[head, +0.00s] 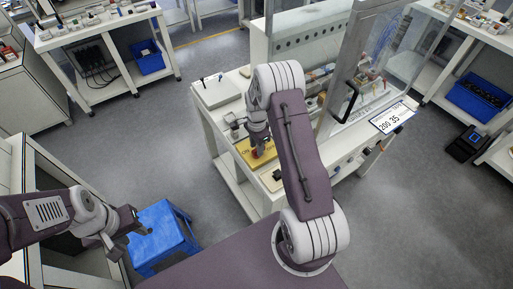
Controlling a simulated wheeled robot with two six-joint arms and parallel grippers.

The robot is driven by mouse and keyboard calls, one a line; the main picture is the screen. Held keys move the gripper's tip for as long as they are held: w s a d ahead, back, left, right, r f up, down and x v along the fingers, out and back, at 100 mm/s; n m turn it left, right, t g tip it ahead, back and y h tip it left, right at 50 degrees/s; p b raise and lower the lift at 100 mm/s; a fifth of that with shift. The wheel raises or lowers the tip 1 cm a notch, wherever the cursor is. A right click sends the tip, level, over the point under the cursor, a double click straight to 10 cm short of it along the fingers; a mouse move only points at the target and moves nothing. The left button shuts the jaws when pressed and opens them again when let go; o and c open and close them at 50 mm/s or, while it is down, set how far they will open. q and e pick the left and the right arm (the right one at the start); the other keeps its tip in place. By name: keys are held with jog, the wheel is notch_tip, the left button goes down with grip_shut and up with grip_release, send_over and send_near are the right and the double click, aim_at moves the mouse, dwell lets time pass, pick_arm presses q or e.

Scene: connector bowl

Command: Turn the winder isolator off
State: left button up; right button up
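A yellow plate (244,147) with dark lettering lies on the front left part of the white workbench. A small red part (254,155), which looks like the isolator's knob, shows on it. My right gripper (260,148) points down right over this knob, from an arm that arches up and over. Its fingers hide part of the knob and plate, so I cannot tell whether they grip it. The knob's setting is too small to read. My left gripper (146,229) hangs away from the bench at the lower left, above a blue stool-like box, and holds nothing visible.
The blue box (160,238) stands on the floor at lower left. A light box (216,92) sits left on the bench. Grey floor between benches is free.

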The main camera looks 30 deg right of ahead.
notch_tip(320, 180, up, 8)
jog(key=shift+b, duration=0.4)
